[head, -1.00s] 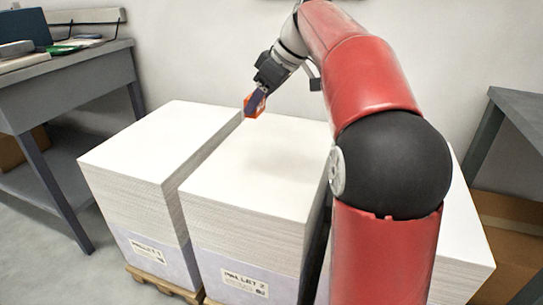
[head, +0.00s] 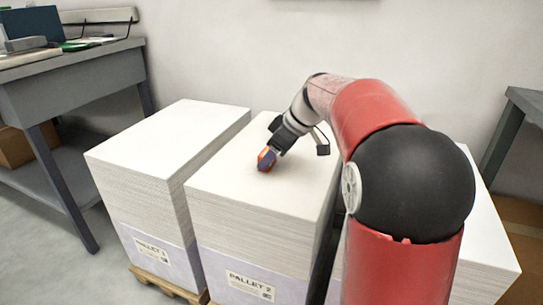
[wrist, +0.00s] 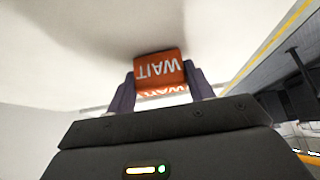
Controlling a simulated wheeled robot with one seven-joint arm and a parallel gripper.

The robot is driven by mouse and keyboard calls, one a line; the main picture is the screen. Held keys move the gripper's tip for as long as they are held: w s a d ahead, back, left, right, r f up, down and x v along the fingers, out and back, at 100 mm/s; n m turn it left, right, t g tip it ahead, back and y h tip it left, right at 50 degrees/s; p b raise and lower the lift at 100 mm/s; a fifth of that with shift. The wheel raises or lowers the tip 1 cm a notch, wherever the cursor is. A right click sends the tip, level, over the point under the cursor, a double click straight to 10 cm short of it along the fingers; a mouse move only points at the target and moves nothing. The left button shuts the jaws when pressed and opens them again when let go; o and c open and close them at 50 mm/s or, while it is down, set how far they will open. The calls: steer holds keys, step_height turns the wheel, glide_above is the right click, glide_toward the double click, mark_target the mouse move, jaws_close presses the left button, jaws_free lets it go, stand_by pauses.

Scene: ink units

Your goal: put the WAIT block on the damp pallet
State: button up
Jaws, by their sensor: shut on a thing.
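The orange WAIT block (head: 265,161) is between the fingers of my gripper (head: 270,154), at the top of the middle paper stack, PALLET 2 (head: 225,185). In the wrist view the block (wrist: 160,66) shows white WAIT lettering, with the dark fingers of my gripper (wrist: 160,84) shut on its sides. A dark shadow lies on the white surface close by it; I cannot tell whether the block touches the paper. PALLET 1 (head: 165,145) stands to the left. A third stack (head: 485,240) at right is partly hidden by my arm. No stack looks visibly damp.
A grey workbench (head: 85,75) with flat items on it stands at the left. Another grey table (head: 525,100) is at the right edge, with a brown box (head: 525,250) below. A narrow gap separates the PALLET 1 and PALLET 2 stacks. Their tops look otherwise bare.

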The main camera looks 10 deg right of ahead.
steer(key=shift+r, duration=0.1)
steer(key=shift+f, duration=0.2)
steer(key=o, duration=1)
steer(key=shift+c, duration=0.2)
steer(key=shift+r, duration=0.1)
steer(key=shift+r, duration=0.2)
steer(key=p+v, duration=0.2)
steer(key=v, duration=1)
steer(key=s+a+f+m+h, duration=0.1)
steer(key=s+a+f+m, duration=0.1)
steer(key=s, duration=0.6)
steer(key=s+a+f+m+t+h, duration=0.1)
steer(key=s+a+f+m+h, duration=0.1)
steer(key=s+f+m, duration=0.3)
steer(key=s+a+f+m+h, duration=0.2)
steer(key=s+f, duration=0.5)
steer(key=s, duration=0.5)
steer(key=shift+m+t, duration=0.3)
steer(key=shift+m, duration=0.4)
